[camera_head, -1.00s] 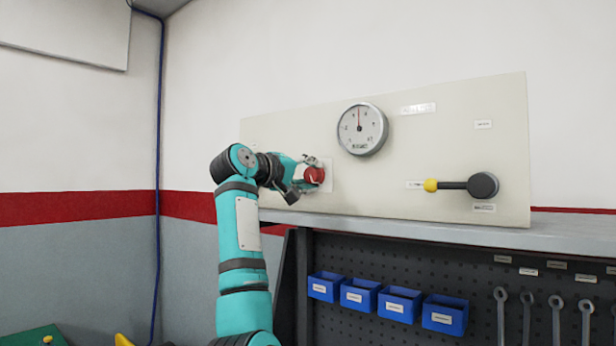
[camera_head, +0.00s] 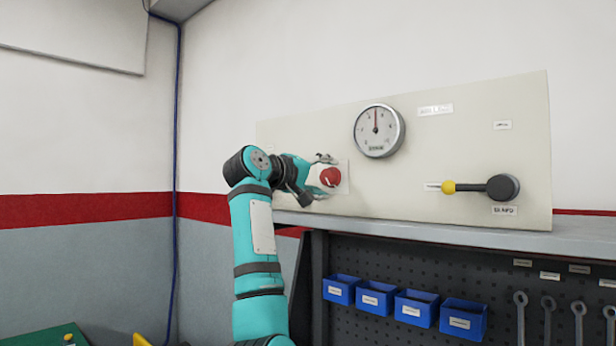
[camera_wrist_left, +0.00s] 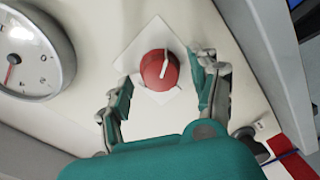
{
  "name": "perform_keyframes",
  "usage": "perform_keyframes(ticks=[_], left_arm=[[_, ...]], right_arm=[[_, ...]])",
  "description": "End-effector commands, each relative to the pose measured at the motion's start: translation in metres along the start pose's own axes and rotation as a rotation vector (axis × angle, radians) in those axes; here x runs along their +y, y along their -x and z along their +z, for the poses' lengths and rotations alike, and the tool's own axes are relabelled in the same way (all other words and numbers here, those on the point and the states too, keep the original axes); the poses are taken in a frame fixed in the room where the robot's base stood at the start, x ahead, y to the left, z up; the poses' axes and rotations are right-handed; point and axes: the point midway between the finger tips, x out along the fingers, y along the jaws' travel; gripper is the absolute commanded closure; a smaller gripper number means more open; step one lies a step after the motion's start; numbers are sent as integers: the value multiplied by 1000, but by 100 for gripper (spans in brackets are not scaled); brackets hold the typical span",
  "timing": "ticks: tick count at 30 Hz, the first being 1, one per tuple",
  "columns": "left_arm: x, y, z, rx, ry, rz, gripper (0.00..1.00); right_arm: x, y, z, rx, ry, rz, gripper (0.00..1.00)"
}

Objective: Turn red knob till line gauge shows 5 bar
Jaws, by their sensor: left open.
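The red knob (camera_head: 330,177) sits on a white square plate at the left part of the pale panel. In the left wrist view the knob (camera_wrist_left: 160,69) shows a white line across its face. My left gripper (camera_head: 318,175) is at the knob; in the left wrist view its two fingers (camera_wrist_left: 160,88) are open, one on each side, with gaps between them and the knob. The round line gauge (camera_head: 378,131) is right of and above the knob. Its red needle points nearly straight up; the numbers are too small to read surely. My right gripper is not in view.
A black lever with a yellow end (camera_head: 480,188) is on the panel's right side. The panel (camera_head: 440,150) stands on a grey shelf (camera_head: 400,231). Below hang blue bins (camera_head: 416,308) and several wrenches (camera_head: 550,318) on a dark pegboard.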

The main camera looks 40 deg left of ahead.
Motion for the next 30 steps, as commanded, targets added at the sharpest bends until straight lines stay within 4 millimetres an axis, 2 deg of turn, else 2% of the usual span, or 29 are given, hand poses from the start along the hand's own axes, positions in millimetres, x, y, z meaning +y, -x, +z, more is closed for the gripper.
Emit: perform_keyframes(ticks=[9,15,21,30], left_arm=[[0,65,-1,5,-2,2,37],[0,97,0,3,-1,1,37],[-1,109,0,1,-1,-1,37],[-1,110,0,0,0,-1,37]], right_arm=[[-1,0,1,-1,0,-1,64],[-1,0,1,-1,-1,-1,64],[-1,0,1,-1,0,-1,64],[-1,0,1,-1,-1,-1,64]])
